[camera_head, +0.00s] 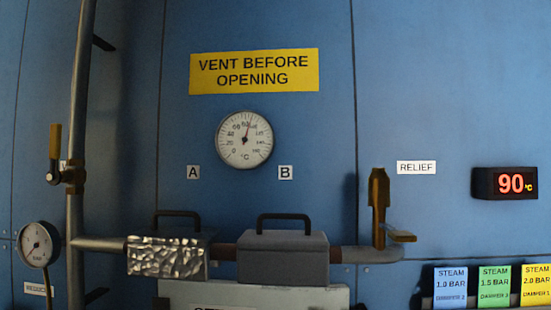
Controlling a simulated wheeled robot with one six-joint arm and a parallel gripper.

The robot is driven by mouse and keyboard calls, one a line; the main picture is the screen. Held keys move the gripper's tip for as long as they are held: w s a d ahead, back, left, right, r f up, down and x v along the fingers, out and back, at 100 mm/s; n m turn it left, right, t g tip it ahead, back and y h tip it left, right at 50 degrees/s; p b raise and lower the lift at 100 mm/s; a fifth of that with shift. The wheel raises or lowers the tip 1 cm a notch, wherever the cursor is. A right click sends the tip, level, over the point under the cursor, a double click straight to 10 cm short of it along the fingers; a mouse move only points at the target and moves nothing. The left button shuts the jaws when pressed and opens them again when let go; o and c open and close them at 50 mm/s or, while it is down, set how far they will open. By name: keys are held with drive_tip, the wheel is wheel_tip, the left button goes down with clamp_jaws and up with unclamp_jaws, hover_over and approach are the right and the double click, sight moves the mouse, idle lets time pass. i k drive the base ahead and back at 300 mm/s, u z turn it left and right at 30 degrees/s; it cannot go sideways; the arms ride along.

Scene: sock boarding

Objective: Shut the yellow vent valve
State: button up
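A valve with a yellow upright handle (55,141) is on the left. Its brass body (75,178) sits on the vertical grey pipe (80,115). The handle points up, parallel to that pipe. A small white label behind the valve is mostly hidden, so I cannot read its name. A yellow sign (254,71) reading "VENT BEFORE OPENING" is on the blue wall at upper middle. My gripper is not in view.
A pressure gauge (38,244) is close below the yellow handle. A foil-wrapped box (168,258) and a grey box (283,258), both with black handles, sit along the horizontal pipe. A brass relief valve (379,205) stands right. A display (505,183) reads 90 °C.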

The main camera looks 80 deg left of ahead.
sight(53, 177)
drive_tip(key=u, duration=3.4)
drive_tip(key=k, duration=0.65)
drive_tip(key=u, duration=0.35)
drive_tip(key=i, duration=0.65)
drive_tip(key=u, duration=0.5)
drive_tip(key=i, duration=0.8)
drive_tip(key=z, duration=0.15)
